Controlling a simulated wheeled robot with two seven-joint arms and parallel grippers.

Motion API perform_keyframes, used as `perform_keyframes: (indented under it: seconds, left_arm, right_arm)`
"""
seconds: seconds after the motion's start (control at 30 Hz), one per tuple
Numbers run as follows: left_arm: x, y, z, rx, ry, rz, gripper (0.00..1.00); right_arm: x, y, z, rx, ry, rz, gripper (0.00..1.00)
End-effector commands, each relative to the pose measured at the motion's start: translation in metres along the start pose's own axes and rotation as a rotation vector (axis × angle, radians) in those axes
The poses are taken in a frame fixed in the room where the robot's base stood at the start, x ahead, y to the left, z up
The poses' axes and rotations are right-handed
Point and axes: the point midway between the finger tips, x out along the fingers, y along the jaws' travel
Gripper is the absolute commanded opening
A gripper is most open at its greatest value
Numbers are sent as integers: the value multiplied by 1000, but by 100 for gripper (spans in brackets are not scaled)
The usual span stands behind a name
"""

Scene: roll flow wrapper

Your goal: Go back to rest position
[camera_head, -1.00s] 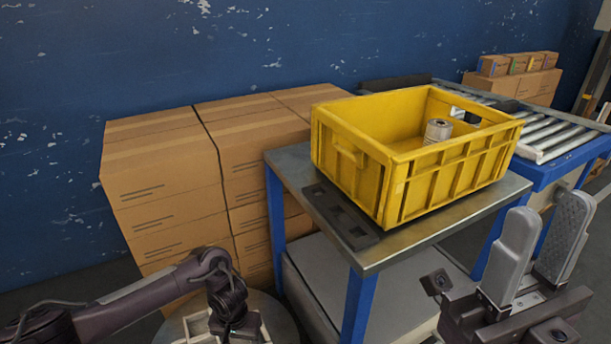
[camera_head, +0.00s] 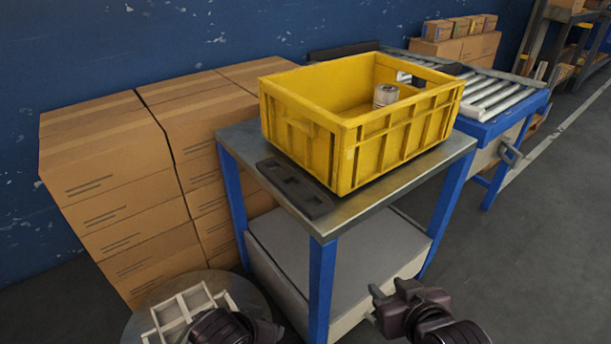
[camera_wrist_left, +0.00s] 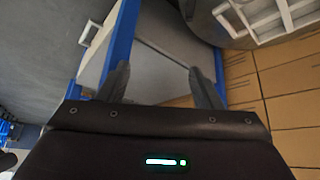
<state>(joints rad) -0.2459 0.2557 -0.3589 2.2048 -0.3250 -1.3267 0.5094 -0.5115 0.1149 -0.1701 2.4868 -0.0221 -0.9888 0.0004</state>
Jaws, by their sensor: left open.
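My left gripper (camera_wrist_left: 159,80) is open and empty in the left wrist view, its two fingers wide apart with the blue-legged table's lower part beyond them. In the head view my left arm (camera_head: 232,328) is cut off at the bottom edge, and its fingers are not visible. My right gripper (camera_head: 405,308) is low at the bottom, right of the table's front leg and below the table top; its fingers cannot be made out clearly. Both arms are clear of the yellow crate (camera_head: 402,138).
The yellow crate stands on a blue-legged metal table (camera_head: 408,172) and holds a metallic cylinder (camera_head: 385,96). Stacked cardboard boxes (camera_head: 112,200) are at the left, with a round stand and white tray (camera_head: 185,308) in front. A roller conveyor (camera_head: 495,92) is behind right. The floor at right is free.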

Motion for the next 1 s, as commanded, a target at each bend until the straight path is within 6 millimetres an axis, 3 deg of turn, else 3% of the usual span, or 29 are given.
perform_keyframes:
  seconds: [0.03, 0.2, 0.53, 0.73, 1.0]
  left_arm:
    - [-10, -10, 10, -21, -25, -16, 59]
    - [-35, -39, 39, -51, -102, -63, 59]
    - [-78, -76, 91, -97, -243, -102, 59]
    - [-59, -77, 84, -88, -256, -97, 59]
    - [-28, -77, 94, -87, -286, -90, 59]
  right_arm:
    - [-1, 3, 21, 5, -93, 8, 36]
    - [-10, 10, 72, 18, -335, 25, 36]
    - [-43, 17, 140, 43, -685, 45, 36]
    - [-24, 18, 142, 41, -690, 40, 36]
    - [-1, 16, 163, 40, -719, 33, 36]
